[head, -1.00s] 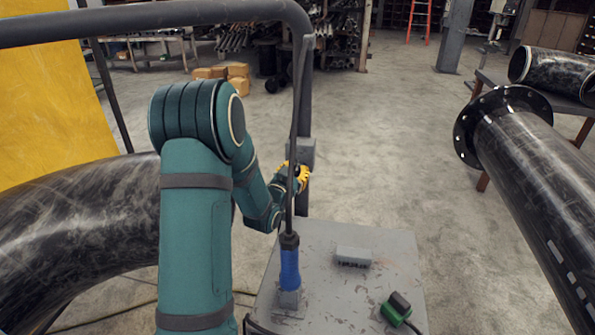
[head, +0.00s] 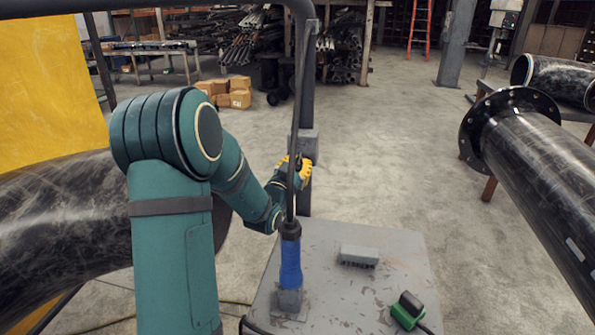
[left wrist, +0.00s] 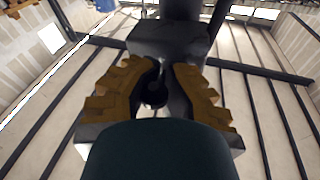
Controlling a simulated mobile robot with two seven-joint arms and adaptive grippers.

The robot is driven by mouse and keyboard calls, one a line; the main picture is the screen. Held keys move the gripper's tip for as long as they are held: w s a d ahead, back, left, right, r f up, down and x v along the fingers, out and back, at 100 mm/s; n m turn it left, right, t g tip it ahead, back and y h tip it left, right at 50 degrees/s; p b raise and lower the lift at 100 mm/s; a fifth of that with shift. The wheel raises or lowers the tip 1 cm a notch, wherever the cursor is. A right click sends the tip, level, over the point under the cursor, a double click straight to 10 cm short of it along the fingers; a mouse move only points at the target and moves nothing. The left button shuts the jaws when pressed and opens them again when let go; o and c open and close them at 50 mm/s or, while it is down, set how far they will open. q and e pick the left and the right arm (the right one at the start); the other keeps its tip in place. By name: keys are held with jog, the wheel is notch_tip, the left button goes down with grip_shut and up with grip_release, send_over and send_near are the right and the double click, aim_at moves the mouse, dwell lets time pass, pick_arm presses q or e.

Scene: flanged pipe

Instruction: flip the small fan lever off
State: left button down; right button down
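A small grey box (head: 307,143) is fixed on the dark upright post and is probably the one with the fan lever. The lever itself is too small to make out in the head view. My left gripper (head: 302,172), with yellow finger pads, is just below and in front of this box. In the left wrist view the box (left wrist: 168,40) lies straight ahead, and my left gripper (left wrist: 158,72) has its pads apart. A small dark rounded part (left wrist: 153,95) shows between the pads; I cannot tell whether it is the lever or whether it is touched. My right gripper is not in view.
A grey worktop (head: 330,300) carries a blue-handled tool (head: 290,262), a grey block (head: 359,256) and a green-black device (head: 408,310). A thin dark rod rises from the blue handle, passing close in front of my gripper. Large black pipes (head: 535,165) flank both sides.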

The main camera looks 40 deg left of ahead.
pick_arm(q)
jog(key=shift+w+d+f, duration=0.15)
jog(key=shift+d+f, duration=0.1)
jog(key=shift+d, duration=0.25)
jog(key=c, duration=1.3)
grip_release()
jog(key=o, duration=0.4)
jog(key=shift+w+d, duration=0.1)
jog(key=shift+w, duration=0.1)
jog(key=shift+o, duration=0.2)
jog(key=v, duration=1.2)
jog(key=shift+s+r, duration=0.1)
jog(key=shift+s, duration=0.05)
